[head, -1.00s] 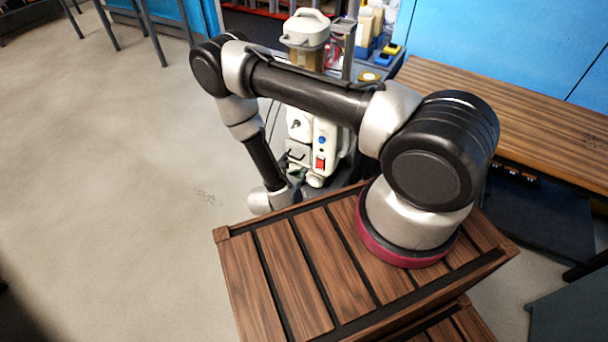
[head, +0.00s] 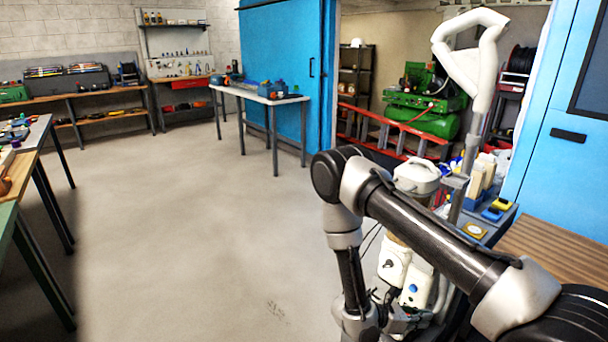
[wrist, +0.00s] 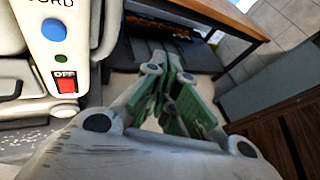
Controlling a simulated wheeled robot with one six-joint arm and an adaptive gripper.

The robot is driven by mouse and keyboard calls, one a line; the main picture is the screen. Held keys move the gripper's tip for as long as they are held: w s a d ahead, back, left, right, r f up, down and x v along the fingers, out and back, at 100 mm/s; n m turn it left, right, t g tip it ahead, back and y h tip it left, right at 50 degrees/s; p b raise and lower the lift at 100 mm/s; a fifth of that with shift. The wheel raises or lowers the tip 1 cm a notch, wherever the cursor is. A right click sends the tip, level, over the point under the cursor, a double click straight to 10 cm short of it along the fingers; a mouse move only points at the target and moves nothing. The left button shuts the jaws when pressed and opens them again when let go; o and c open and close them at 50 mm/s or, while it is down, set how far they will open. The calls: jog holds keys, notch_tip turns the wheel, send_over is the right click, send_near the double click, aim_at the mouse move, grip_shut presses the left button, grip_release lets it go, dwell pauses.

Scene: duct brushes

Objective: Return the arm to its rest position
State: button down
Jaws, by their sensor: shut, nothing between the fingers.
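My arm (head: 425,240) reaches from the lower right of the head view, bends at a dark elbow and drops down beside a white machine. My gripper shows in the wrist view (wrist: 180,105), its green-padded fingers shut and empty. In the head view the gripper itself is hidden or below the frame. The white machine (wrist: 30,60), with a blue button and a red OFF switch, stands close at the left of the wrist view. It also shows behind my arm in the head view (head: 415,285).
A wooden bench (head: 555,245) stands at the right, also above the gripper in the wrist view (wrist: 205,20). A cart (head: 490,222) with bottles and boxes stands behind my arm. A white-topped table (head: 258,95) is farther back. The floor (head: 190,220) at the left is clear.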

jog(key=s+r+m+y, duration=0.4)
jog(key=r+m, duration=0.3)
jog(key=r, duration=0.9)
jog(key=s+d+r+m+t+y, duration=0.1)
jog(key=s+r+m+y, duration=0.4)
jog(key=r, duration=1.1)
jog(key=s+d+r+m+t+y, duration=0.1)
jog(key=s+r+m+y, duration=0.4)
jog(key=r, duration=1.1)
jog(key=s+m, duration=0.2)
jog(key=m, duration=0.2)
jog(key=shift+r+m, duration=0.3)
jog(key=shift+r, duration=0.05)
jog(key=shift+s, duration=0.1)
